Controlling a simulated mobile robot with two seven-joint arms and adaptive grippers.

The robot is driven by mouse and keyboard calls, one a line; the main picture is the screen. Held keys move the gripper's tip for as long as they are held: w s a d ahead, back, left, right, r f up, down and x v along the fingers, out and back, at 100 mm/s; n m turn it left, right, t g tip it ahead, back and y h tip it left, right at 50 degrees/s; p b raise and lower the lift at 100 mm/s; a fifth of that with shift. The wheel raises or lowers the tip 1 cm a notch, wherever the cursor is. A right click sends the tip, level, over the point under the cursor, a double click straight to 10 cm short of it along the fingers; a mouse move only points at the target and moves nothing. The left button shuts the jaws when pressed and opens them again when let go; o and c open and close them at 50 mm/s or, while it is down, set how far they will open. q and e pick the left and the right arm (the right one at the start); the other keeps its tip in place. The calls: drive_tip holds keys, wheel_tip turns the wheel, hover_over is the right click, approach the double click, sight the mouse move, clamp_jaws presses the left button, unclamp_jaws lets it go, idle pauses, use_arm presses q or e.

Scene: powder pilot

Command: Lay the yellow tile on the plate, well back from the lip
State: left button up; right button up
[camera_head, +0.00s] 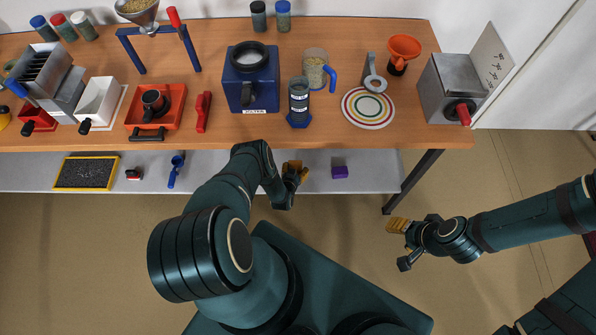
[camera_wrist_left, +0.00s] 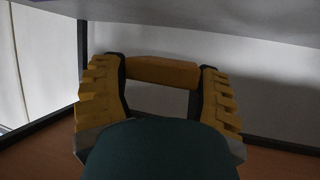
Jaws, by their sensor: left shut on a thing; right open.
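My left gripper (camera_head: 295,172) is at the pale grey lower plate (camera_head: 235,172), a long shelf below the front of the wooden table. In the left wrist view its yellow-padded fingers (camera_wrist_left: 160,85) are shut on a yellow tile (camera_wrist_left: 162,72), which spans between the fingertips. In the head view the tile cannot be told apart from the yellow fingers. Whether it touches the plate I cannot tell. A purple block (camera_head: 340,172) lies on the plate, right of this gripper. My right gripper (camera_head: 398,226) is open and empty, over the floor.
The table (camera_head: 225,50) overhangs the back of the plate. A dark tray (camera_head: 86,173), a small red item (camera_head: 134,173) and a blue tool (camera_head: 176,168) lie at left on the plate. A ringed disc (camera_head: 368,108) lies on the table. A dark leg (camera_head: 412,182) stands at right.

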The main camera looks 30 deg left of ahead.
use_arm(q)
drive_tip(key=shift+w+f, duration=0.1)
drive_tip(key=shift+f, duration=0.05)
drive_tip(key=shift+f+b, duration=0.35)
drive_tip(key=shift+b, duration=0.1)
wheel_tip(320, 180, down, 5)
drive_tip(key=b, duration=0.4)
wheel_tip(320, 180, down, 4)
drive_tip(key=b, duration=0.3)
drive_tip(key=shift+b, duration=0.3)
drive_tip(key=shift+r, duration=0.1)
drive_tip(key=o, duration=1.2)
